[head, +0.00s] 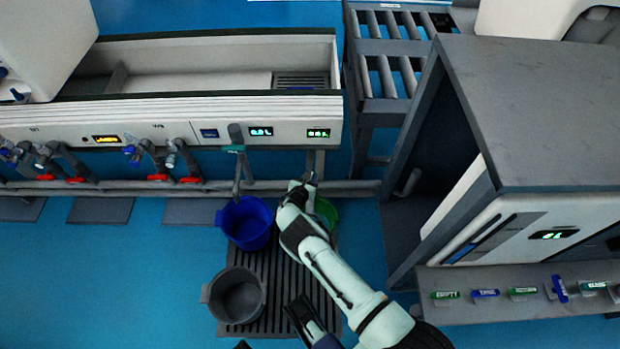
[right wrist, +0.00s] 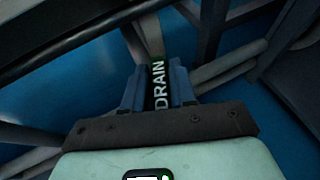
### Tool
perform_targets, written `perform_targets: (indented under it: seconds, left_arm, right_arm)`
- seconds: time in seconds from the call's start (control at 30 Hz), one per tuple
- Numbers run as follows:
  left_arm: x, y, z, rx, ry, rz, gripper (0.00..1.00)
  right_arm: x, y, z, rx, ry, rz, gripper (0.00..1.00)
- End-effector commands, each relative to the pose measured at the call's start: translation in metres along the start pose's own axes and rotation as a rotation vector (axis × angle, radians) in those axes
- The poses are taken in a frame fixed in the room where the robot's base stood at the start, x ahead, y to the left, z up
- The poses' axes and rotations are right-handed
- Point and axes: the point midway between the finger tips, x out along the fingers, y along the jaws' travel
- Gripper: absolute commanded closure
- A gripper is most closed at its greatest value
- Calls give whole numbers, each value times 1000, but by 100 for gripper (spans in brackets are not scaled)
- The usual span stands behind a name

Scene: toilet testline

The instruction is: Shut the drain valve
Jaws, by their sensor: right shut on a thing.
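The drain valve's handle, with a dark green label reading DRAIN (right wrist: 158,86), lies between the two blue fingers of my right gripper (right wrist: 157,88) in the right wrist view. The gripper is shut on it. In the head view my right gripper (head: 306,184) is at the pipe below the right end of the long white bench (head: 285,133), above the green bucket (head: 326,212). There the gripper hides most of the handle.
A blue bucket (head: 245,222) and a grey bucket (head: 237,295) stand left of my right arm, by a slatted floor grate (head: 285,280). A green-marked lever (head: 236,140) is left of the gripper. A grey cabinet (head: 545,110) stands close on the right.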

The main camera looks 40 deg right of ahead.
Motion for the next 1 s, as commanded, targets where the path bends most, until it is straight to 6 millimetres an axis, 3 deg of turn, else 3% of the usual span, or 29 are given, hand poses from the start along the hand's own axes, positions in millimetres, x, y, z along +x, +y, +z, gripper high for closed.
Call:
perform_targets:
  seconds: [0.4,0.93,0.97,1.0]
  left_arm:
    - [0,0,0,1,0,0,100]
    - [0,0,0,1,1,1,100]
    - [0,0,0,1,1,1,100]
    - [0,0,0,1,1,1,100]
  right_arm:
    - [0,0,-1,59,2,-138,100]
    - [0,0,-1,64,1,-156,100]
    - [0,0,-1,64,1,-156,64]
    - [0,0,-1,64,1,-156,53]
